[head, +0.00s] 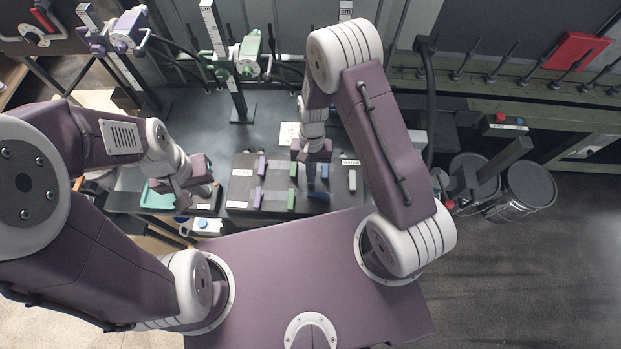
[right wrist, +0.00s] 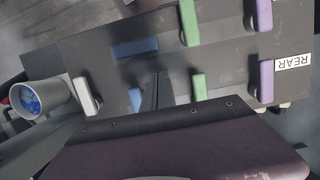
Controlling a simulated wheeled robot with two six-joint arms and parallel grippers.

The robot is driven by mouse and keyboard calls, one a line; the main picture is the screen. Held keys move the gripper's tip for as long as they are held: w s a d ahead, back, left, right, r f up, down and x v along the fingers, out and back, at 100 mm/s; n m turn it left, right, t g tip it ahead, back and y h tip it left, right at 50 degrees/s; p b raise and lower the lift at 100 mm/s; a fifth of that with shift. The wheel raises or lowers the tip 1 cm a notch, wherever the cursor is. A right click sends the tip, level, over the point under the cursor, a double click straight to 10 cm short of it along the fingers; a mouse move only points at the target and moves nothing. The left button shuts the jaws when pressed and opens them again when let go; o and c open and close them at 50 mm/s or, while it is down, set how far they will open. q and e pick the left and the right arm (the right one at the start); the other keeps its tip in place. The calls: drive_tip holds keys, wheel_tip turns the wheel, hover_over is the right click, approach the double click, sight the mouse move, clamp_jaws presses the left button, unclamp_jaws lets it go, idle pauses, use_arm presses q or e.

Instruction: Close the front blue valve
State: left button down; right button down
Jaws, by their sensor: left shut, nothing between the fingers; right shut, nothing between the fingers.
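The valve panel (head: 271,180) lies on the dark bench with a front and a rear row of lever handles. The front blue valve handle (head: 318,196) lies crosswise to the upright purple and green handles; in the right wrist view the front blue handle (right wrist: 135,47) is also turned crosswise. A rear blue handle (head: 324,171) shows beside my right gripper (head: 311,176). My left gripper (head: 187,200) is shut and empty, left of the panel.
Purple (head: 258,197), green (head: 291,199) and white (head: 352,180) handles stand close by on the panel. A teal tray (head: 157,197) and a blue-capped container (head: 207,225) are at the left. Metal drums (head: 525,190) stand on the right.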

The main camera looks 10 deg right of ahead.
sight(318, 196)
drive_tip(key=shift+s+a+r, duration=0.1)
drive_tip(key=shift+s+a, duration=0.05)
drive_tip(key=shift+s, duration=0.55)
drive_tip(key=shift+s+a+r, duration=0.1)
drive_tip(key=shift+s+a, duration=0.05)
drive_tip(key=shift+s, duration=0.55)
use_arm(q)
drive_tip(key=shift+s+r, duration=0.2)
drive_tip(key=shift+r, duration=0.35)
drive_tip(key=shift+w, duration=0.15)
use_arm(e)
drive_tip(key=shift+w, duration=0.15)
drive_tip(key=shift+a+n, duration=0.1)
drive_tip(key=shift+n, duration=0.2)
